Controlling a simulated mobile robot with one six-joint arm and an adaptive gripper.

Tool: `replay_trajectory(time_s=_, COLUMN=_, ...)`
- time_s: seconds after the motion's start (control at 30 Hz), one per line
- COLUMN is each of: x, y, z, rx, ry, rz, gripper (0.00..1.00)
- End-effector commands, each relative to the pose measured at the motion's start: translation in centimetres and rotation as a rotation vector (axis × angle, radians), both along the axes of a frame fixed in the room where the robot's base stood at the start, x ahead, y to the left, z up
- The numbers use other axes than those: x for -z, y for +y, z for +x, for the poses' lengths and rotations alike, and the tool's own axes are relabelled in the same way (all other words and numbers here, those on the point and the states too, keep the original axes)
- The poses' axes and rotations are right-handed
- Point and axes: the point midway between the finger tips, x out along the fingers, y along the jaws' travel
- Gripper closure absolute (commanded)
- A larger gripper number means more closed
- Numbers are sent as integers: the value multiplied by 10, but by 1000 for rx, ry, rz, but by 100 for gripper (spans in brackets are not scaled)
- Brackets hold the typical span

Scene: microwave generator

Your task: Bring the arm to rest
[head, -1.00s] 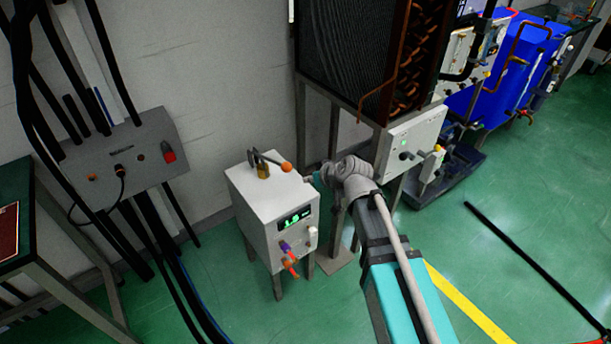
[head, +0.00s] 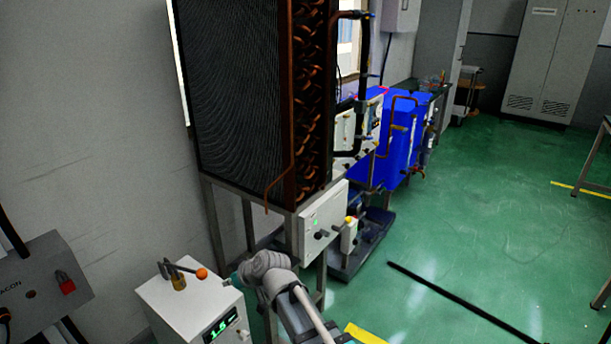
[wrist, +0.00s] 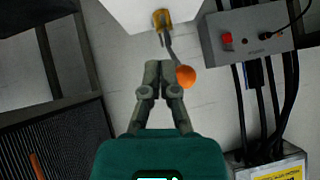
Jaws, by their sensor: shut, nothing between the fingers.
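My gripper (head: 230,282) is at the lower middle of the head view, just right of a lever's orange knob (head: 201,273). The lever and a brass padlock (head: 179,283) are on top of a white box (head: 188,306) with a green display. In the wrist view my gripper (wrist: 160,68) has its fingertips together with nothing held. The orange knob (wrist: 186,76) shows just right of the fingers there, and I cannot tell whether they touch. The brass padlock (wrist: 161,17) and the white box (wrist: 138,9) are at the top of that view.
A finned rack with copper tubes (head: 306,100) stands on a metal frame behind my arm, with a white control box (head: 322,225).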

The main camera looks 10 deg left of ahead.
Motion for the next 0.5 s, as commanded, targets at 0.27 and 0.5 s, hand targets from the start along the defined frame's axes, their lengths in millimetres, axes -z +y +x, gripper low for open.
replay_trajectory(time_s=0.27, x=10, y=-44, z=13, rx=64, ry=46, rz=-59, gripper=100)
replay_trajectory(time_s=0.5, x=27, y=-127, z=28, rx=198, ry=146, rz=-172, gripper=100)
